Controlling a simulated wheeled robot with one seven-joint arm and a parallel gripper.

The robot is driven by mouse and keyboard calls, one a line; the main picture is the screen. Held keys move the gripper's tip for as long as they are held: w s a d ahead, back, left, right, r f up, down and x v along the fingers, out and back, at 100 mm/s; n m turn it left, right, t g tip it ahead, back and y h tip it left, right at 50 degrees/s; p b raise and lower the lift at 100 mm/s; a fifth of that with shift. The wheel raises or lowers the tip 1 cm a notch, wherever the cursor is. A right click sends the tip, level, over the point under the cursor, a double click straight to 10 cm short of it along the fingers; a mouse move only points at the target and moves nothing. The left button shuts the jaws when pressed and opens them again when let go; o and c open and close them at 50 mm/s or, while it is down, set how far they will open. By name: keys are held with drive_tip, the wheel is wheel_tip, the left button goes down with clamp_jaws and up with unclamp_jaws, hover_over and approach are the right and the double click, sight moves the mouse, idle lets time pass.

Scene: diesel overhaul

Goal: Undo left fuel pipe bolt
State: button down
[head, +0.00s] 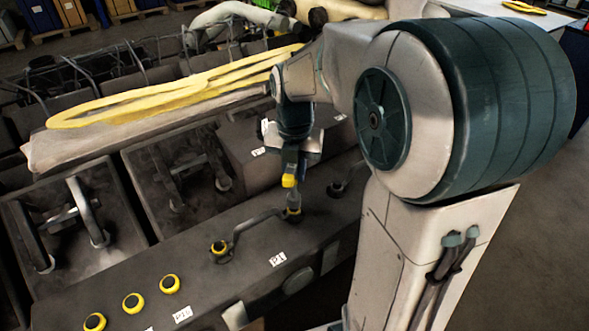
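A dark fuel pipe (252,222) lies on the long engine cover (215,285) in the head view. Its left end meets a yellow-ringed bolt (220,248). Its right end meets another yellow-ringed bolt (292,213). My gripper (290,180) points down just above the right-end bolt, with a yellow piece at its lower end. A thin dark piece shows between that yellow piece and the bolt; I cannot tell whether it touches the bolt. The fingers are too small and partly hidden to show whether they are open or shut. The left-end bolt is clear of my gripper.
Several yellow-ringed caps (170,284) sit at the lower left of the cover. A second pipe fitting (336,188) is right of my gripper. Metal handles (88,210) stand up at the left. Yellow hoses or cables (165,95) lie behind. Bare floor (530,230) is at right.

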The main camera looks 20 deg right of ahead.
drive_tip(key=m, duration=0.3)
drive_tip(key=shift+m, duration=0.4)
drive_tip(key=m, duration=0.8)
drive_tip(key=shift+m, duration=0.4)
drive_tip(key=m, duration=0.4)
drive_tip(key=shift+s, duration=0.1)
drive_tip(key=m, duration=0.4)
drive_tip(key=shift+m, duration=0.4)
drive_tip(key=m, duration=0.3)
drive_tip(key=shift+m, duration=0.4)
drive_tip(key=m, duration=0.3)
drive_tip(key=shift+m, duration=2.3)
